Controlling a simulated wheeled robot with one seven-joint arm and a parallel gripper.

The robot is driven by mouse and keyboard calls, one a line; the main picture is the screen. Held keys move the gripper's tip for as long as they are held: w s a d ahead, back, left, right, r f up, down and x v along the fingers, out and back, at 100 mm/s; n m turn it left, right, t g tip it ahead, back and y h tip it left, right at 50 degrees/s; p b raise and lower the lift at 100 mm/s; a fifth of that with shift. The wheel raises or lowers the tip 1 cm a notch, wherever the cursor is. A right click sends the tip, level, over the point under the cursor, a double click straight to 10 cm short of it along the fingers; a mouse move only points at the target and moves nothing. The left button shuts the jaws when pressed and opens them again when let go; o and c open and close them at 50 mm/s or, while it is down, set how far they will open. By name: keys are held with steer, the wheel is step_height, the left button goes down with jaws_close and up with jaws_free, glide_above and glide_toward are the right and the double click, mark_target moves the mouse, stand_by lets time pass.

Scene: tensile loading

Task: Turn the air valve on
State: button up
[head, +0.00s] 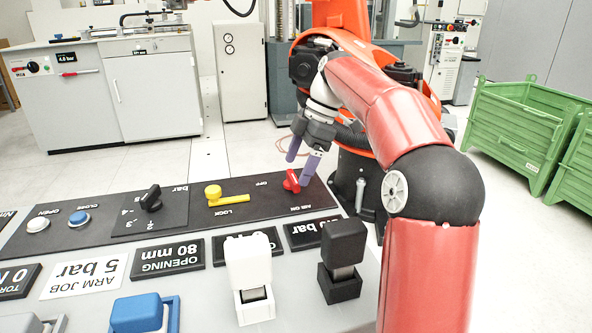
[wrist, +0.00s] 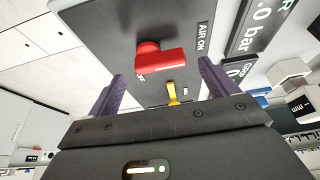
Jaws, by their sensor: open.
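The air valve is a red lever handle (head: 291,181) on the dark panel, beside the printed words AIR ON and OFF. In the wrist view the red handle (wrist: 160,58) has its round hub at left and its lever pointing right. The AIR ON label is to its upper right, and the OFF label is partly hidden beneath it. My gripper (head: 302,161) is open, with purple fingers angled down at the handle. In the wrist view my gripper (wrist: 162,72) has one finger on each side of the handle, apart. I cannot tell whether a finger touches it.
A yellow LOCK lever (head: 226,198), a black pressure knob (head: 151,198) and a blue CLOSE button (head: 79,217) sit left on the panel. A white switch block (head: 249,275) and a black one (head: 342,255) stand in front. Green crates (head: 520,130) are at right.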

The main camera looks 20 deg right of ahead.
steer(key=shift+v, duration=2.7)
